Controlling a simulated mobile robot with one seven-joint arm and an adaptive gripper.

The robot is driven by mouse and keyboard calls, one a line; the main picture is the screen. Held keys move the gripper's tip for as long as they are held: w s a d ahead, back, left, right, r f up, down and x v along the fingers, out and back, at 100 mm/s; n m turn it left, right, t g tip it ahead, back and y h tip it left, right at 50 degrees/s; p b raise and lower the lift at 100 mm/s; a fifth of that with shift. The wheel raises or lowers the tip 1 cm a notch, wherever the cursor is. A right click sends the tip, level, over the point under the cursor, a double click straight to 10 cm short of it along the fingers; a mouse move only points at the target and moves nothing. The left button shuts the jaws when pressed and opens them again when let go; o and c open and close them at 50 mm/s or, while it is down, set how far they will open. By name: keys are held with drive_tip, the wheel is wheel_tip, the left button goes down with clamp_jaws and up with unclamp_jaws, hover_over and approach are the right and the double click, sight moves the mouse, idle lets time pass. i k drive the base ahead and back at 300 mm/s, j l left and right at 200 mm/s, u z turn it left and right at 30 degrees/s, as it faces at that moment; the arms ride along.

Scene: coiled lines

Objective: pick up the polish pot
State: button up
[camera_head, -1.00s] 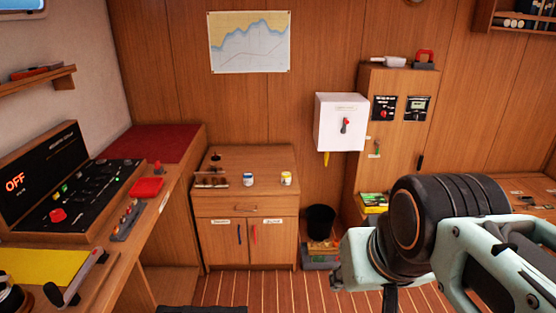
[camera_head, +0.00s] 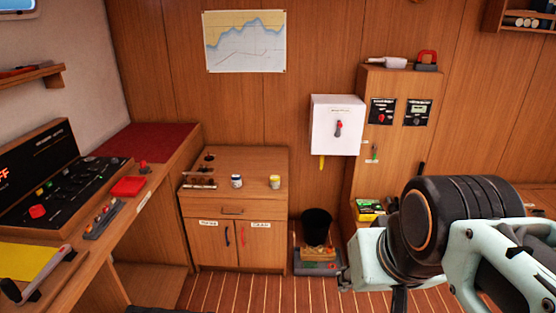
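Two small pots stand upright and apart on top of the low wooden cabinet (camera_head: 255,160). The left pot (camera_head: 236,181) is white with a dark label band. The right pot (camera_head: 275,182) is white and yellow. They are too small for me to read which one is the polish pot. Part of my arm fills the lower right of the view, well to the right of the pots and nearer the camera. My gripper's fingers do not show.
A small rack (camera_head: 199,181) stands left of the pots on the cabinet top. A control console (camera_head: 60,190) is on the left counter. A black bin (camera_head: 317,226) stands right of the cabinet. The striped floor (camera_head: 255,292) before the cabinet looks clear.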

sight(275, 179)
drive_tip(key=i+l+u, duration=0.1)
drive_tip(key=l, duration=0.3)
drive_tip(key=i+l, duration=0.25)
drive_tip(key=i+l+u, duration=0.25)
drive_tip(key=i+l, duration=0.45)
drive_tip(key=k+l, duration=0.05)
